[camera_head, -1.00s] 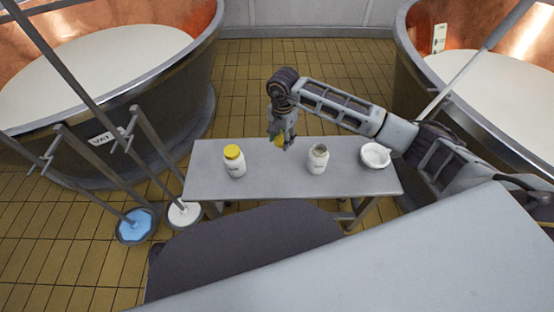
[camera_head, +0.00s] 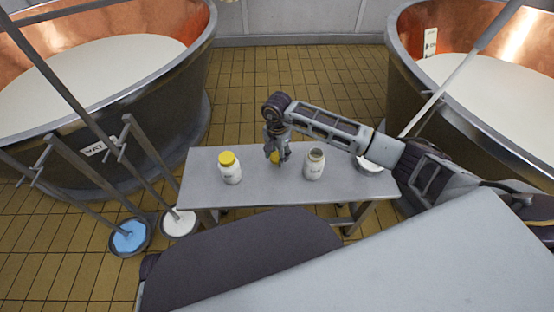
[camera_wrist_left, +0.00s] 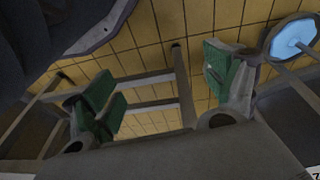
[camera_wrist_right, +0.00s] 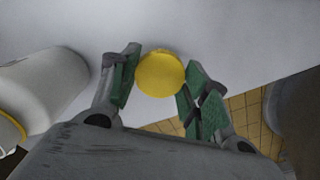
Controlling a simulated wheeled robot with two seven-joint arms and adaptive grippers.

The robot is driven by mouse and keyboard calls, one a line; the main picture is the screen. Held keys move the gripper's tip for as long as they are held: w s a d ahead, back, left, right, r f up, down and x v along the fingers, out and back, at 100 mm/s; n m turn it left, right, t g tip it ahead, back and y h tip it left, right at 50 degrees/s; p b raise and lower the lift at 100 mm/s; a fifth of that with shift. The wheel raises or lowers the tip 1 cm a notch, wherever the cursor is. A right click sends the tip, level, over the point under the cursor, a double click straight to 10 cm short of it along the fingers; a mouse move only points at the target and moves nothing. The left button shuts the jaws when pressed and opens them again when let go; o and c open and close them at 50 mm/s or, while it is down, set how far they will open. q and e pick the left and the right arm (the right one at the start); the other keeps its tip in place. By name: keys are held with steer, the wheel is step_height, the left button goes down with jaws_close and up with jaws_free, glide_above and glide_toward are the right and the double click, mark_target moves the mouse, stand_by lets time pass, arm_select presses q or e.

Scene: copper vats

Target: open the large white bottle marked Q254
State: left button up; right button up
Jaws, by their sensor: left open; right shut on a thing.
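A white bottle without a lid (camera_head: 314,166) stands upright on the grey table (camera_head: 210,190); its mouth looks dark. A white bottle with a yellow lid (camera_head: 230,172) stands upright to its left. The labels are too small to read, so I cannot tell which is Q254. My right gripper (camera_head: 277,157) is shut on a yellow lid (camera_wrist_right: 160,75), low over the table between the two bottles. Whether the lid touches the table is unclear. My left gripper (camera_wrist_left: 160,82) is open and empty, away from the bottles, with floor tiles behind it.
A white bowl (camera_head: 369,164) at the table's right end is partly hidden by my right arm. Copper-lined vats (camera_head: 95,70) stand on both sides. Poles with a blue disc (camera_head: 129,237) and a white disc (camera_head: 179,222) stand left of the table. The table's front left is clear.

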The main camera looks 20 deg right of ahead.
mark_target(277, 156)
step_height(277, 156, down, 2)
steer(key=shift+f, duration=0.5)
arm_select(q)
steer(key=shift+w+d+r, duration=0.15)
steer(key=shift+w+r, duration=0.25)
steer(key=shift+r, duration=0.4)
arm_select(e)
steer(key=shift+f+b, duration=0.15)
steer(key=shift+b, duration=0.25)
steer(key=o, duration=1.1)
arm_select(q)
steer(key=shift+s, duration=0.15)
